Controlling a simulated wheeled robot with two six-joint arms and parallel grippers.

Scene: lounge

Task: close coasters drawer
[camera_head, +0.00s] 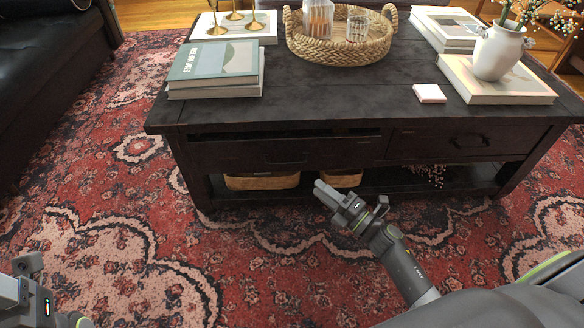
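The dark wooden coffee table (330,88) has two drawers in its front. The left drawer (235,154) stands a little out, with a dark gap along its top edge; its handle (286,159) is at the middle of its front. The right drawer (425,143) looks flush, with a dark handle (470,141). No coasters show inside the gap. My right gripper (322,190) is in front of and below the left drawer, apart from it, with its fingers together and nothing between them. My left gripper (27,264) is at the lower left edge, partly cut off, far from the table.
Books (215,70), a woven tray (340,48), a small pale square stack (429,93) and a white vase (498,52) stand on the tabletop. Baskets (262,181) sit on the lower shelf. A black sofa (45,75) is at the left. The red patterned rug (130,240) before the table is clear.

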